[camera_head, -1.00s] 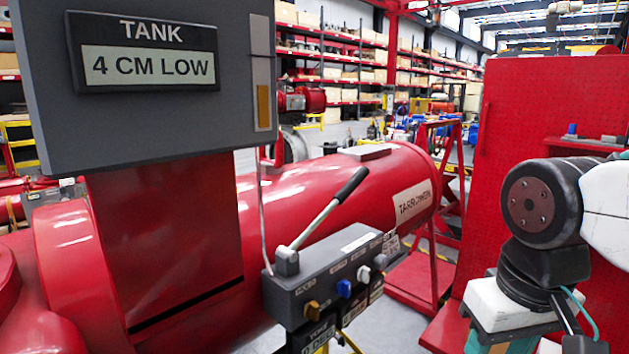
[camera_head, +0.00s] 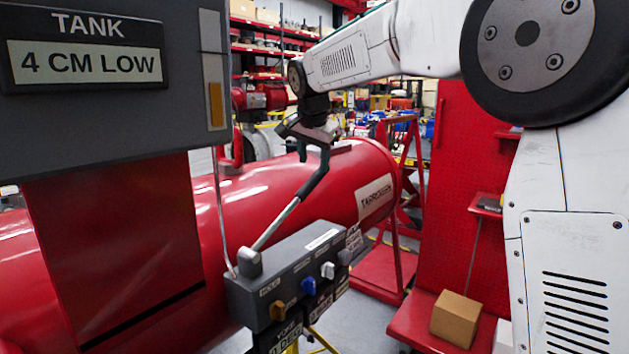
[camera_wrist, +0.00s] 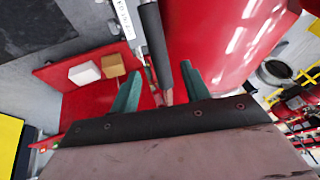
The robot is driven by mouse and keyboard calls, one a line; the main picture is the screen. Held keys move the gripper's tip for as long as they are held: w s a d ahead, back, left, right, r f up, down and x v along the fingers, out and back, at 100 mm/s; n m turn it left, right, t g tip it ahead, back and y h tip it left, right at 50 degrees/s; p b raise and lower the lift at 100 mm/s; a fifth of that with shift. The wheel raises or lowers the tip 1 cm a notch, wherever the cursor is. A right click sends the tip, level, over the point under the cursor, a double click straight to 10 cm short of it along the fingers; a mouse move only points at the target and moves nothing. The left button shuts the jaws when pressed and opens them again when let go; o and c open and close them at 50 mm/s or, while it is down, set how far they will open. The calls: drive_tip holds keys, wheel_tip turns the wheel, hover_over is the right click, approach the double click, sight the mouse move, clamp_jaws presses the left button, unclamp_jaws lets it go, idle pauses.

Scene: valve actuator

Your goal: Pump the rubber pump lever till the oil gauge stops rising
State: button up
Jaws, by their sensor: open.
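The pump lever, a metal rod with a black rubber grip (camera_head: 313,183), slants up and right from the valve block (camera_head: 297,275). My gripper (camera_head: 314,156) is open at the upper end of the grip. In the wrist view, the black grip (camera_wrist: 153,42) runs between the two green fingers of my gripper (camera_wrist: 160,72), with gaps showing on both sides. The oil gauge (camera_head: 215,100) is a narrow strip on the grey panel with an amber fill in its lower part. The tank display (camera_head: 85,62) reads "4 CM LOW".
A red cylinder (camera_head: 262,200) lies behind the valve block. The block carries an orange, a blue and a white knob. A cardboard box (camera_head: 456,318) sits on a red shelf at the lower right. My white arm crosses the upper right.

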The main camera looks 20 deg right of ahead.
sight(314, 176)
drive_tip(key=x, duration=0.7)
drive_tip(key=shift+w+f, duration=0.1)
drive_tip(key=shift+f, duration=0.1)
clamp_jaws()
